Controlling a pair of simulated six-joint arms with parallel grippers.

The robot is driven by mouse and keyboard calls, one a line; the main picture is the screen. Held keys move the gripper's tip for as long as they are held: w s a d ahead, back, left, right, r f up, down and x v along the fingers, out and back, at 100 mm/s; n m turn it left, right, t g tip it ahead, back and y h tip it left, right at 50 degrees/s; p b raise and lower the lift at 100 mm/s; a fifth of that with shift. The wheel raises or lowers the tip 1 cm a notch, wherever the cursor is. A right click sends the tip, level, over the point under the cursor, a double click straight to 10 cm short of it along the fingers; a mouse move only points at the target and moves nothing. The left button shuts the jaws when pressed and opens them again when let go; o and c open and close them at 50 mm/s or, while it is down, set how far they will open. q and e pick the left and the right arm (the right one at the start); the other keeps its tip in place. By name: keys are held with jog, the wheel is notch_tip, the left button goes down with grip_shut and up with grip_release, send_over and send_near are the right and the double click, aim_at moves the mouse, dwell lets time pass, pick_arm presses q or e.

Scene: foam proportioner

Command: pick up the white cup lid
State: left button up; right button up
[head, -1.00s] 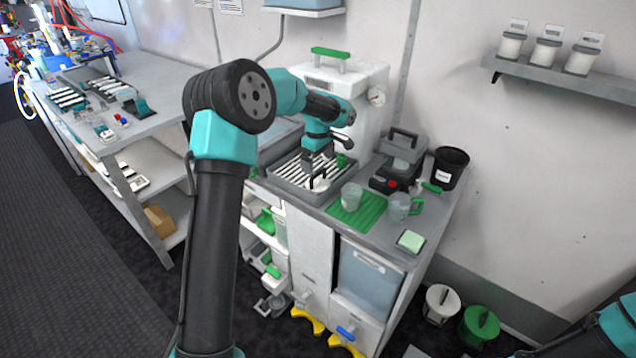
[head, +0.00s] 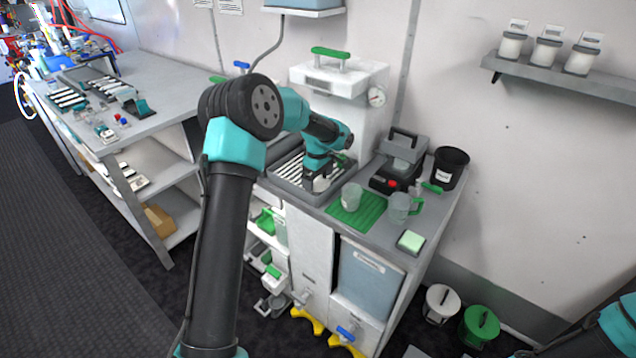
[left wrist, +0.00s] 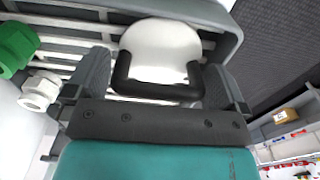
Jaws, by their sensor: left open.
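The white cup lid (left wrist: 160,45), a round white piece with a dark grey loop handle, lies in the slatted tray in the left wrist view. My left gripper (left wrist: 160,85) is open, with one finger on each side of the handle. I cannot tell whether the fingers touch it. In the head view my left gripper (head: 317,184) is low over the tray (head: 283,184), and the lid is hard to make out there. My right gripper is out of view; only part of that arm shows at lower right.
A green and white fitting (left wrist: 32,90) is close to the left finger in the left wrist view. A white tank (head: 338,80) stands behind the tray.

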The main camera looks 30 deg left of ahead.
pick_arm(q)
jog(key=shift+f, duration=0.4)
jog(key=c, duration=0.7)
jog(key=shift+o, duration=0.2)
jog(key=shift+r, duration=0.1)
jog(key=shift+r, duration=1.35)
jog(key=s+d+r, duration=0.2)
jog(key=s+d, duration=0.6)
jog(key=s, duration=0.5)
jog(key=shift+s+d, duration=0.2)
jog(key=shift+s, duration=0.15)
jog(key=shift+r, duration=0.1)
